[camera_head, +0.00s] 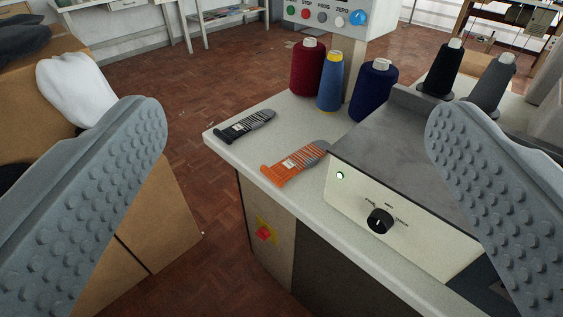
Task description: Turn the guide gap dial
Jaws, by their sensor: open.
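A black round dial (380,221) sits on the cream front panel (345,197) of a grey machine, right of the middle of the picture. A pale line marks its face, and small labels around it are too small to read surely. My gripper (296,118) is open and empty, with one studded grey finger at each side.
Thread cones, including a red one (308,68), stand behind. A red button (264,234) is on the cabinet front. A cardboard box (160,215) stands left; floor between is clear.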

